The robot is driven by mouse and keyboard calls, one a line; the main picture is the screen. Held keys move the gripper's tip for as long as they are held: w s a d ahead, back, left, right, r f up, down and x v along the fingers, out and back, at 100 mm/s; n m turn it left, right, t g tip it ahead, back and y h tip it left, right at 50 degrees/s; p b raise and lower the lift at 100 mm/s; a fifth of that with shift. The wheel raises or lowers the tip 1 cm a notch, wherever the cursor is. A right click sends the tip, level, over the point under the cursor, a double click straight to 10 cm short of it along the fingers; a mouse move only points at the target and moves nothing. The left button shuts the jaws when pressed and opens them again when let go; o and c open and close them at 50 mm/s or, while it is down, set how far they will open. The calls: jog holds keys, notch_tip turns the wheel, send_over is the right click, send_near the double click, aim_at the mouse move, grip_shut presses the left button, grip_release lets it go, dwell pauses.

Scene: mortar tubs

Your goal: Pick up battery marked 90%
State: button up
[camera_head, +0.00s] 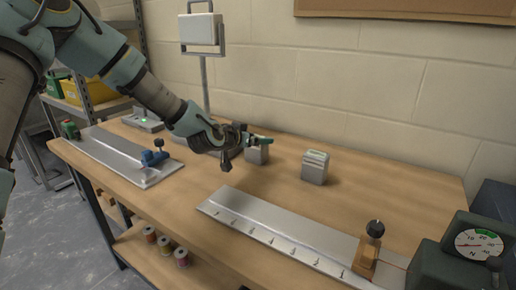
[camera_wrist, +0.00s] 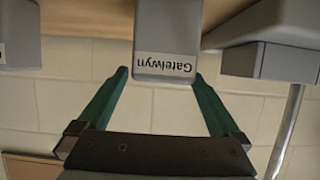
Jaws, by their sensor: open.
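A grey block (camera_head: 258,155), battery-like, stands on the bench by my gripper (camera_head: 246,147), partly hidden by it in the head view. In the wrist view a grey block (camera_wrist: 168,38) with a white label reading "Gatelwyn", upside down, lies ahead between the green fingertips of my gripper (camera_wrist: 161,75). The fingers are spread apart with nothing clamped. A second grey block (camera_head: 314,169) with a pale green-marked top stands to the right on the bench. I cannot read a 90% mark on any block.
A metal rail (camera_head: 270,228) with a black-knobbed slider lies at the front. Another metal plate (camera_head: 120,155) with a blue clamp lies left. A dial gauge box (camera_head: 460,250) stands at the right front. A post with a white panel (camera_head: 199,32) rises behind. Bench is clear right of the second block.

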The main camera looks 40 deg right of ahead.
jog(key=shift+f+p+x, duration=0.2)
jog(key=shift+p+x, duration=0.8)
jog(key=shift+x, duration=1.25)
jog(key=shift+w+a, duration=0.1)
jog(key=shift+r, duration=0.1)
grip_shut()
